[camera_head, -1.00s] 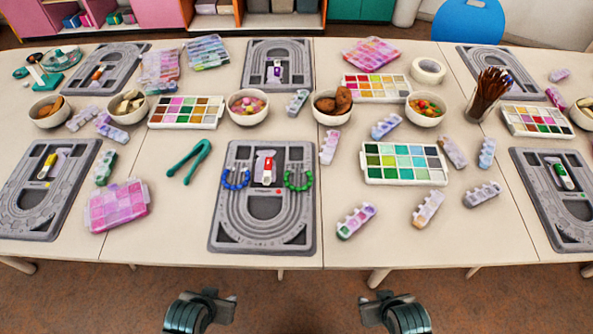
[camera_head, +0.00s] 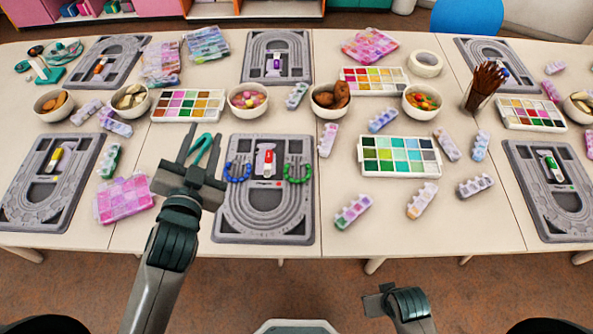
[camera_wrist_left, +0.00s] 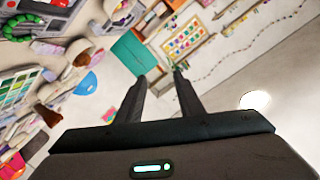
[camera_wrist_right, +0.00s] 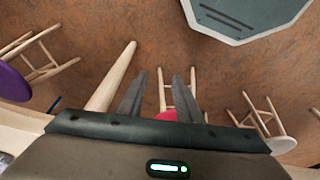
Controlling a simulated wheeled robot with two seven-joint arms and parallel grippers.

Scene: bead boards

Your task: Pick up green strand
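The green strand (camera_head: 298,174) lies in a curve on the right side of the middle bead board (camera_head: 265,228), and a blue strand (camera_head: 238,174) lies on its left side. What looks like the green strand (camera_wrist_left: 22,20) also shows at the upper left of the left wrist view. My left gripper (camera_head: 200,145) is open and empty, raised left of the middle board and apart from both strands. My right gripper (camera_head: 374,300) is low in front of the table; the right wrist view shows its fingers (camera_wrist_right: 158,85) apart with nothing between them.
Teal pliers (camera_head: 207,150) show partly behind my left gripper. A pink bead box (camera_head: 125,200) is left of it. A red-capped tube (camera_head: 268,160) lies between the strands. Bowls and paint trays stand farther back. Small bead cases (camera_head: 353,211) dot the right side.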

